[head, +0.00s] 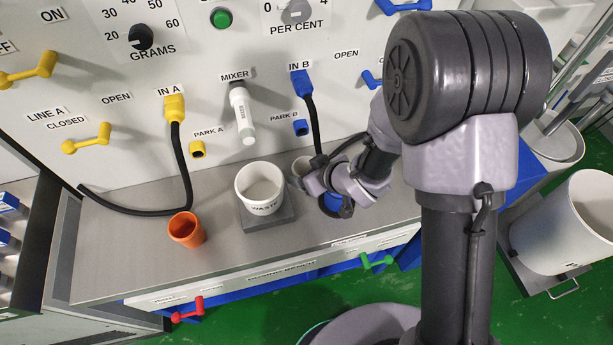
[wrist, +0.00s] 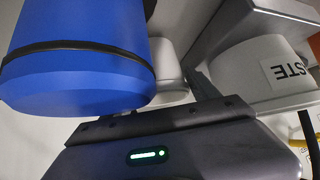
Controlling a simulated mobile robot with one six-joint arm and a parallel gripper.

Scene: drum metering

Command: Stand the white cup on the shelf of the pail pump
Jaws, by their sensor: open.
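A small pale cup (head: 301,166), likely the white cup, stands on the bench beside my gripper, partly hidden by it in the head view. In the wrist view a white cup (wrist: 168,72) shows between a blue vessel (wrist: 80,62) and the larger white WASTE cup (wrist: 255,72). My gripper (head: 329,197) is open, low over the bench; its fingers are largely hidden. The blue vessel is very close to it; I cannot tell if they touch. A white pail (head: 572,225) stands at the far right; I cannot make out the pail pump's shelf for sure.
The WASTE cup (head: 260,188) stands on a grey block (head: 268,219) left of my gripper. An orange cup (head: 186,230) stands further left. A black hose (head: 186,170) lies along the bench (head: 110,255).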

